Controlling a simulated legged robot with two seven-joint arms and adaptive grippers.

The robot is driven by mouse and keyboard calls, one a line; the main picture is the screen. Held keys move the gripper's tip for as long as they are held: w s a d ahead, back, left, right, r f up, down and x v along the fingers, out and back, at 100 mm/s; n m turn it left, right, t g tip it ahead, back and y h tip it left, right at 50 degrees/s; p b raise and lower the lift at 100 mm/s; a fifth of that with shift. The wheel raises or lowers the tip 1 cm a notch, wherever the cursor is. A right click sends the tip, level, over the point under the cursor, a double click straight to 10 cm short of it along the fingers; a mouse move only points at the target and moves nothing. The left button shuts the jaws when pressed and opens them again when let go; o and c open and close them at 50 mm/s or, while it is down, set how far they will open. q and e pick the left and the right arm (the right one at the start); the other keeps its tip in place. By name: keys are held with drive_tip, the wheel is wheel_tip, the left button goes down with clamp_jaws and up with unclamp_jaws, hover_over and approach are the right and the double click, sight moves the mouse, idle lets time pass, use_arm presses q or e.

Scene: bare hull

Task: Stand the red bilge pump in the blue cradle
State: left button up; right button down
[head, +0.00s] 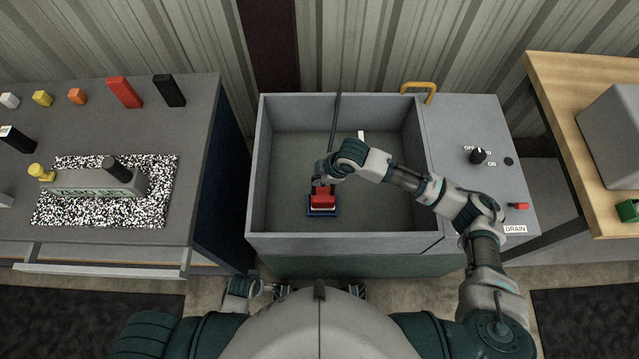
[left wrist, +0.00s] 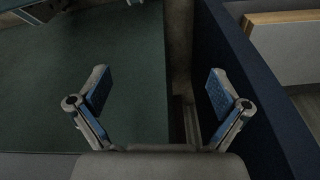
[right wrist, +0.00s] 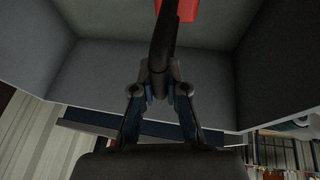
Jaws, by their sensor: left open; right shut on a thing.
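The red bilge pump (head: 322,195) is low in the grey basin, at or on the blue cradle (head: 322,212), which shows as a blue rim around its foot. I cannot tell whether it is fully seated. My right gripper (head: 324,178) is above the pump and shut on its dark upper part. In the right wrist view the fingers (right wrist: 160,88) close on a dark stem or hose, with the red body (right wrist: 180,8) at the top edge. My left gripper (left wrist: 158,88) is open and empty, low outside the basin.
The grey basin (head: 262,180) has high walls around the pump. A thin dark hose or cord (head: 337,110) runs up over its back wall. A panel with a black knob (head: 478,156) and a red switch (head: 518,206) is at right. A cluttered grey bench (head: 190,150) stands at left.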

sight(319, 194)
drive_tip(key=f, duration=0.3)
drive_tip(key=shift+a+f+b, duration=0.2)
drive_tip(key=shift+b, duration=0.1)
use_arm(q)
drive_tip(key=shift+w+a+r, duration=0.1)
drive_tip(key=shift+a+r, duration=0.05)
drive_tip(key=shift+r, duration=0.8)
use_arm(e)
drive_tip(key=c, duration=1.2)
unclamp_jaws()
drive_tip(key=shift+d, duration=0.1)
drive_tip(key=shift+r, duration=0.1)
use_arm(q)
wheel_tip(319, 194, down, 6)
drive_tip(key=s+p, duration=0.1)
drive_tip(key=p, duration=0.1)
drive_tip(key=shift+s+f, duration=0.2)
drive_tip(key=shift+s, duration=0.2)
use_arm(e)
drive_tip(key=v, duration=1.2)
